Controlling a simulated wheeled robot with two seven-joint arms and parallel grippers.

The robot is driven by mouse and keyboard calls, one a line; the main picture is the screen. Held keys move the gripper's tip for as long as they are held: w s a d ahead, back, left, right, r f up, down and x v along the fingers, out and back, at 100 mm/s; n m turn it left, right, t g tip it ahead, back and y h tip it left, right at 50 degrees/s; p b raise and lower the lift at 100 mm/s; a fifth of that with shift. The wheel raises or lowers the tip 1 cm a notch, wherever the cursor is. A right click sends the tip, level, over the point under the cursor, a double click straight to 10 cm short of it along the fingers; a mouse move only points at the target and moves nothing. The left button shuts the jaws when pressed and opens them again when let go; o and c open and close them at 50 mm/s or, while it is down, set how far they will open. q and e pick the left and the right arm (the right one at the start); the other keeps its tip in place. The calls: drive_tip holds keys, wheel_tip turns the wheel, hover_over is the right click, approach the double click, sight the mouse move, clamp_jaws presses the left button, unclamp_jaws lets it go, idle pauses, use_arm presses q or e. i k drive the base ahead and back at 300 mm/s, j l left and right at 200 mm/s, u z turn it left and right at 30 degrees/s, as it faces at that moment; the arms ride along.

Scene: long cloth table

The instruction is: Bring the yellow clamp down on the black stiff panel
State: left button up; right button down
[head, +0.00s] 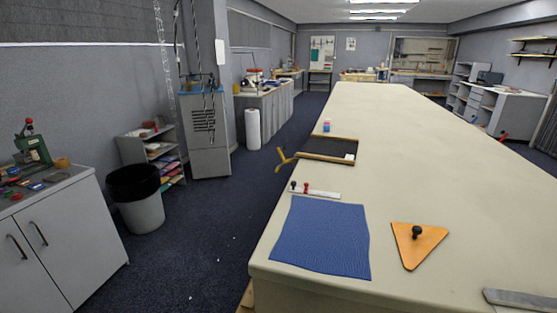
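The yellow clamp (283,161) is at the left edge of the long table, close to the left side of the black panel. Its handle sticks out past the table edge; I cannot tell whether it touches the panel. The black stiff panel (325,146) lies flat on the table, with brown wood-coloured strips along its far and near edges. A small white piece sits at its near right corner. Neither of my grippers is in view.
On the cream table (420,160), a blue cloth (320,238), an orange triangle with a black knob (412,252) and a white strip with small knobs (322,194) lie nearer. A grey metal bar (520,299) is at the front right. A bin (138,210) stands on the floor left.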

sight(280, 150)
drive_tip(key=i+j, duration=0.2)
drive_tip(key=j, duration=0.15)
drive_tip(key=i+j+z, duration=0.15)
drive_tip(key=j, duration=0.2)
drive_tip(key=i+j, duration=0.2)
drive_tip(key=j, duration=0.2)
drive_tip(key=i+j+z, duration=0.1)
drive_tip(key=j, duration=0.25)
drive_tip(key=i+j+z, duration=0.1)
drive_tip(key=i+j, duration=0.15)
drive_tip(key=j, duration=0.15)
drive_tip(key=i+j, duration=0.15)
drive_tip(key=j, duration=0.25)
drive_tip(key=i+j+z, duration=0.1)
drive_tip(key=j, duration=0.3)
